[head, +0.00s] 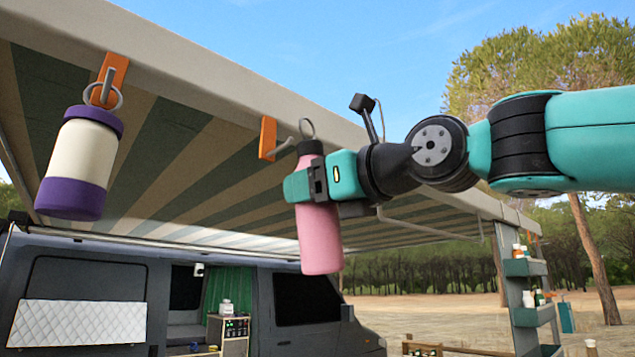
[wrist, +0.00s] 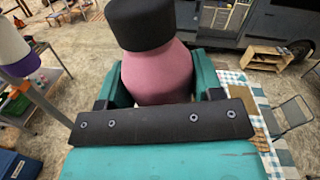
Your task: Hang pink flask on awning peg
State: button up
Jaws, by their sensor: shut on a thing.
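The pink flask (head: 320,235) is upright in my gripper (head: 308,184), which is shut around its upper body. A grey ring (head: 307,128) stands up from the flask's top. The orange awning peg (head: 268,138) with its grey hook is on the awning edge just left of the ring. In the head view the hook's tip looks close to the ring; I cannot tell whether they touch. In the wrist view the flask (wrist: 157,72) shows its black cap toward the camera, between the two teal fingers; the ring and the peg are not visible there.
A cream and purple flask (head: 82,160) hangs by its ring on another orange peg (head: 112,75) to the left. The pale awning rail (head: 200,62) runs above. A dark van (head: 90,290) stands behind. A shelf post (head: 512,275) is at right.

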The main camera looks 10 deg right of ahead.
jog(key=f+p+x, duration=0.1)
jog(key=x, duration=0.6)
jog(key=shift+w+d+f+p, duration=0.2)
jog(key=shift+w+f+p, duration=0.1)
jog(key=shift+p, duration=0.1)
dwell(0.3)
jog(key=shift+s, duration=0.1)
dwell(0.4)
jog(key=o, duration=1.2)
jog(key=shift+f, duration=0.1)
